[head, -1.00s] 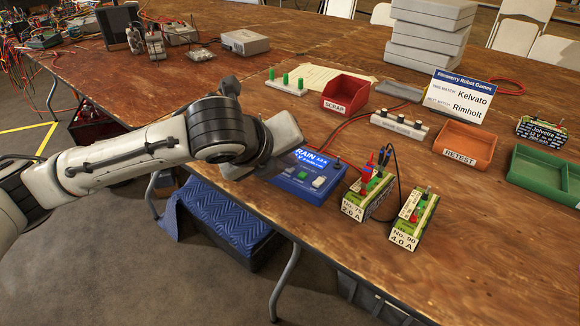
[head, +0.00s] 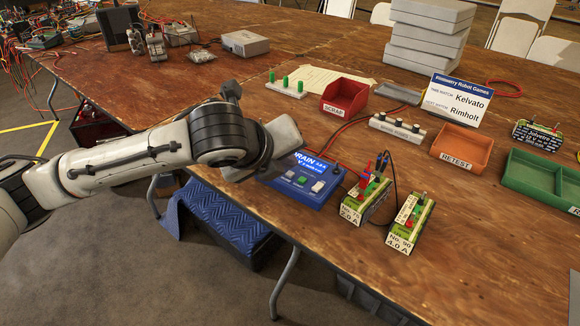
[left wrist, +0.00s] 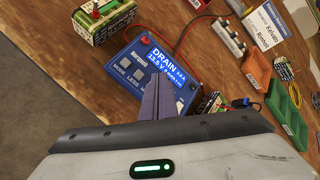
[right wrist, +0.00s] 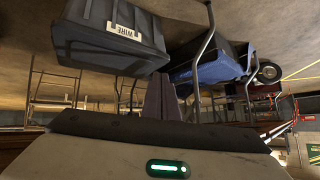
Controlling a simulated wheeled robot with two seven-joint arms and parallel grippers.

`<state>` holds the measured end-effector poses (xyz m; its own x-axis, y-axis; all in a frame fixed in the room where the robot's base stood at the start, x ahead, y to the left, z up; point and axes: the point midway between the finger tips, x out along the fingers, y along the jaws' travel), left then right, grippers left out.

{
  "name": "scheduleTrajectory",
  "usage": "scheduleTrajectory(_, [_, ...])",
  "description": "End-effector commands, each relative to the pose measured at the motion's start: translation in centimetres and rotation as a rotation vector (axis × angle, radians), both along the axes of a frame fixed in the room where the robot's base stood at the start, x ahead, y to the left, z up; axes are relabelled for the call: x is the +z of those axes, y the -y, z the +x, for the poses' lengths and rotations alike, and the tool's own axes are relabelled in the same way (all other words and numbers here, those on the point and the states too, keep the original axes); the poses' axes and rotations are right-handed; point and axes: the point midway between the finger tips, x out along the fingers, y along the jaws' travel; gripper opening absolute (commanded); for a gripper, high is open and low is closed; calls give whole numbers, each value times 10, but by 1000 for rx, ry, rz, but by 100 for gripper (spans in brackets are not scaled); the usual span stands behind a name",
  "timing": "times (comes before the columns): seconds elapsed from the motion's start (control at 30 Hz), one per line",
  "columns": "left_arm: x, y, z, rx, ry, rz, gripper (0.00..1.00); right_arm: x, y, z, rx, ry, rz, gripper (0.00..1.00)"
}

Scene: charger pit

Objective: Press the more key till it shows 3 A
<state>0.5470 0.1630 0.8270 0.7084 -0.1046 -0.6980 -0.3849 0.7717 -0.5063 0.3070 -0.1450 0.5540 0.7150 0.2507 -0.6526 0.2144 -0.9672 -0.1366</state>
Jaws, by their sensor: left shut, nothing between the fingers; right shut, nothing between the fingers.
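The blue charger box (head: 300,181) sits near the table's front edge, with its lit display (left wrist: 168,62) and several keys. The display reads DRAIN with a current in A, too small to read surely. In the left wrist view the MODE and LESS labels show. The fingers cover the area beyond them, so the more key is hidden there. My left gripper (left wrist: 158,88) is shut and empty, its fingertips over the charger's face; whether they touch cannot be told. In the head view its fingers are hidden behind the hand. My right gripper (right wrist: 160,92) is shut and empty, below table height.
A red SCRAP tray (head: 344,95), an orange RETEST tray (head: 462,148) and a green tray (head: 533,173) lie beyond. A dark WIRE bin (right wrist: 110,36) is near the right gripper.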

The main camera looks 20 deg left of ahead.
Motion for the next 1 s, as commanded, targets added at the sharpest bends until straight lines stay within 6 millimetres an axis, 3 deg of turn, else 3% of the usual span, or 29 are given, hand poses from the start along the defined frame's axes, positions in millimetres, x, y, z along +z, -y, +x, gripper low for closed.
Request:
scheduleTrajectory(0.43, [1,0,0,0,1,0,0,0,0,0,5,0,-7,0])
scheduleTrajectory(0.6, [2,0,0,1,2,0,0,-17,3,-5,21,-27,-38,0])
scheduleTrajectory(0.7, [21,0,0,1,2,0,0,-8,6,-5,25,-44,-55,0])
scheduleTrajectory(1.0, [49,0,0,1,1,0,0,24,8,-1,30,-33,-71,0])
